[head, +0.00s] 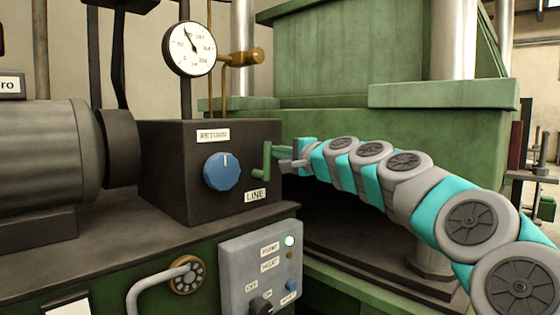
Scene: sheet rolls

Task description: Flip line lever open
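The dark valve block (165,165) stands at the left of the press. A small green lever (265,163) is at its right end, beside the white "LINE" label (255,195). The lever has an upright part with a short foot bent to the left at its bottom. My gripper (288,157) reaches in from the right, close to the right side of the lever. Its fingers are small and partly hidden, so I cannot tell whether they touch the lever or how far apart they are.
A blue knob (222,171) sits on the block's front below the "RETURN" label (213,135). A pressure gauge (189,49) stands above. A grey control box (262,268) with a lit lamp is below. The green press (360,60) fills the back; a grey motor (45,155) is at left.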

